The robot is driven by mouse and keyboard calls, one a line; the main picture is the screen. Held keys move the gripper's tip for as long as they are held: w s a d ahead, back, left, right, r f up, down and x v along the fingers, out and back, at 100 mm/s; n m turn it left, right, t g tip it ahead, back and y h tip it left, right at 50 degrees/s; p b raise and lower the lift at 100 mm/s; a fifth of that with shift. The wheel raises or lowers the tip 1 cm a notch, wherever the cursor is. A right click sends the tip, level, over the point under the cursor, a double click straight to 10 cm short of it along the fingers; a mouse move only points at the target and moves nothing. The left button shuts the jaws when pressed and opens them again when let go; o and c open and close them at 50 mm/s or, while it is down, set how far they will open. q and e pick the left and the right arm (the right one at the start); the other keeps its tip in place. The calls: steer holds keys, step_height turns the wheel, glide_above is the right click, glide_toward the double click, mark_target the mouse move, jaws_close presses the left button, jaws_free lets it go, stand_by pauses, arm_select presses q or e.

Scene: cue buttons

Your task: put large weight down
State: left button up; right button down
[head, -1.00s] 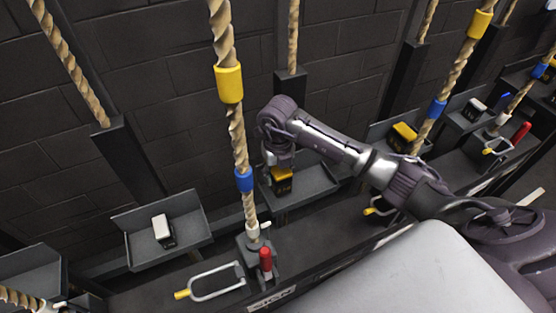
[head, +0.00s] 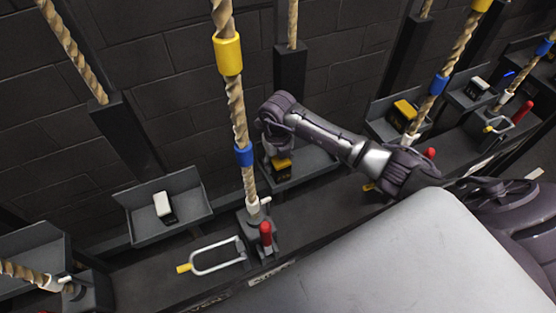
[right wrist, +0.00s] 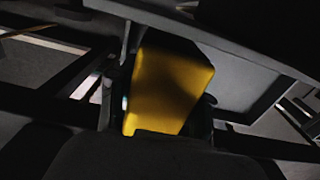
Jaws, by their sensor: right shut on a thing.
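The large weight, a yellow and black block (head: 281,170), is at the grey angled shelf (head: 316,164) behind the middle rope. My right gripper (head: 277,150) reaches down from above and is shut on it. In the head view the weight appears low over the shelf, but I cannot tell whether it touches it. In the right wrist view the yellow face of the weight (right wrist: 168,88) fills the space between the dark fingers. The gripper hides part of the weight. My left gripper is not in view.
A rope with yellow and blue bands (head: 237,105) hangs just left of my right gripper. A white and black weight (head: 164,207) sits on the left shelf (head: 140,222). Another yellow weight (head: 403,112) is at the right. A red handle (head: 266,234) stands below the rope.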

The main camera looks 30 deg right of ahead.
steer(key=shift+c, duration=2.4)
jaws_free()
steer(key=shift+r, duration=0.15)
step_height(320, 180, up, 12)
steer(key=shift+s, duration=0.1)
